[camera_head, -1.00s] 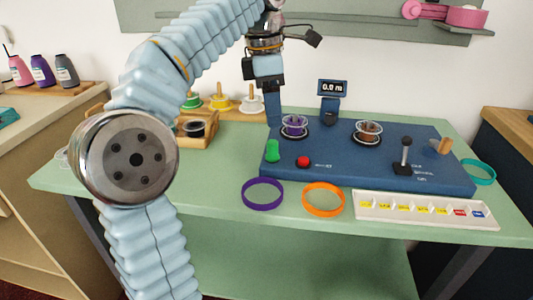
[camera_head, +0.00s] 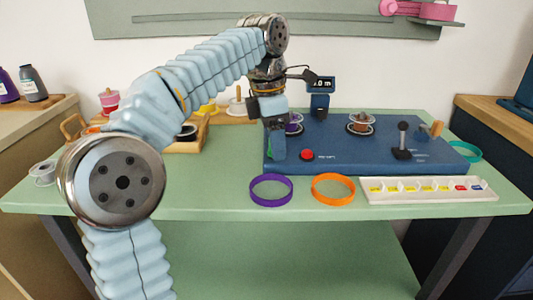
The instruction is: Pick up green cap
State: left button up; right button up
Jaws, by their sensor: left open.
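My right gripper is not in view.
A red button (camera_head: 307,155) is just right of the gripper. A purple ring (camera_head: 271,189) and an orange ring (camera_head: 332,189) lie in front, beside a white labelled strip (camera_head: 420,199). A black-knobbed lever (camera_head: 402,143) stands on the machine's right. The front left counter is mostly clear.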

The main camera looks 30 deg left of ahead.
pick_arm(q)
jog(key=c, duration=1)
